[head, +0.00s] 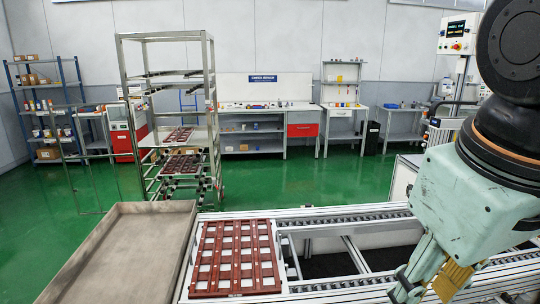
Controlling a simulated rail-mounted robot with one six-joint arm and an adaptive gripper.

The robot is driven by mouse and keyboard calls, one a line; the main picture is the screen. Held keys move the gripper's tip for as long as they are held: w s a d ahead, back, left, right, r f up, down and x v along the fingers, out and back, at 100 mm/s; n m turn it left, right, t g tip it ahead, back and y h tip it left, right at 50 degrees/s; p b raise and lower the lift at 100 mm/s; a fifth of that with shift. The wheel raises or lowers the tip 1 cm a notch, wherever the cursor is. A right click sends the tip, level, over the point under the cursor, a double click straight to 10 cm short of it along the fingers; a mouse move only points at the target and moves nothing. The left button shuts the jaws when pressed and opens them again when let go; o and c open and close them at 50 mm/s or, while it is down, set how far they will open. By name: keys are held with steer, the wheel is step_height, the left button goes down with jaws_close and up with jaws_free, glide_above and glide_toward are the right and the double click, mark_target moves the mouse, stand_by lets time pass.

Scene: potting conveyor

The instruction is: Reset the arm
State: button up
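My arm comes in from the right edge, with dark joints above a worn pale green gripper body. My gripper (430,284) points down at the lower right, above or in front of the conveyor (345,216). One finger with a dark pad shows, next to a yellowish part. The rest of the fingers is hidden or cut off by the lower edge, so I cannot tell how far apart they are. I see nothing held in it.
A reddish-brown gridded tray (237,289) lies at the conveyor's left end, left of my gripper. A shallow grey metal tray (95,262) stands left of that. A tall metal rack (212,120) with similar trays stands behind. Green floor (300,180) is open farther back.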

steer(key=shift+s+a+f+m+t+y, duration=0.1)
steer(key=shift+s+a+f+m+t, duration=0.1)
steer(key=shift+s+m, duration=0.4)
steer(key=shift+s+a+f+m+t+y, duration=0.15)
steer(key=shift+s+m, duration=0.2)
steer(key=shift+s, duration=0.6)
steer(key=shift+s+a+f+m+t+y, duration=0.1)
steer(key=shift+s+a+f+m+t, duration=0.1)
steer(key=shift+s+m, duration=0.4)
steer(key=shift+s, duration=0.1)
